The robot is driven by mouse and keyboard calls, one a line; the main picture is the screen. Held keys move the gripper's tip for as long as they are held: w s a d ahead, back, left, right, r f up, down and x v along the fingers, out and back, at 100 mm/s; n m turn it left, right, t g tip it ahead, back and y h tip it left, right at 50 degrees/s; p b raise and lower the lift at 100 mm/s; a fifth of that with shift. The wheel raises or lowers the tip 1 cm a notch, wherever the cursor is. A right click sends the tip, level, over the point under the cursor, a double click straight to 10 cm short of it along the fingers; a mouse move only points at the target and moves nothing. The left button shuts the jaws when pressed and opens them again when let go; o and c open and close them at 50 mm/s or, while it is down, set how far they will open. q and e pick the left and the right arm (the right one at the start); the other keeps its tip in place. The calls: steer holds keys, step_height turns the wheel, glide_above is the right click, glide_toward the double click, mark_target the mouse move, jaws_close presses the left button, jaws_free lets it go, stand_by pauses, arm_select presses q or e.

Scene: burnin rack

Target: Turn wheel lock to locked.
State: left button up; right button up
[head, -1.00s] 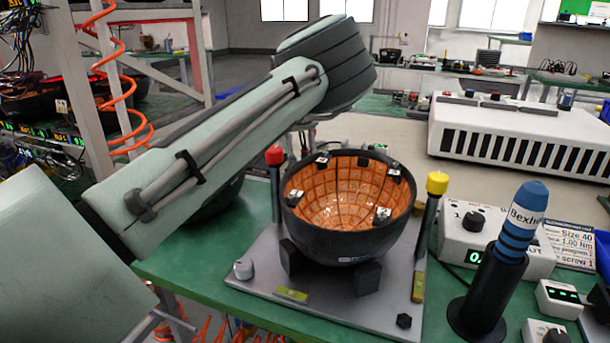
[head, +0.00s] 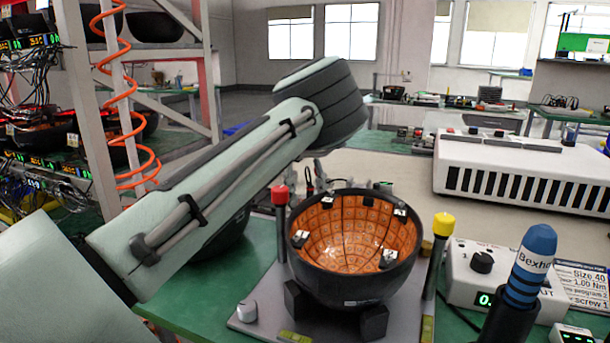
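I cannot pick out a wheel lock for certain in the head view. My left arm comes in from the left and reaches up to a dark, ribbed joint above the bench. My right arm and gripper are out of the frame. A black bowl with an orange tiled inside (head: 352,285) sits upright on black blocks on a grey plate (head: 262,322). A red-capped post (head: 281,222) stands at the plate's left and a yellow-capped post (head: 438,248) at its right. A light knob (head: 247,311) is at the plate's left corner.
A control box with a black knob (head: 481,262) and a blue-topped tool in a black holder (head: 527,265) stand on the right. A long white vented unit (head: 525,172) is behind them. A rack with an orange coiled hose (head: 127,100) is at the left. Green bench top (head: 195,300) shows left of the plate.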

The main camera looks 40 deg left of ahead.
arm_select(q)
steer(key=v, duration=0.9)
steer(key=shift+d, duration=0.1)
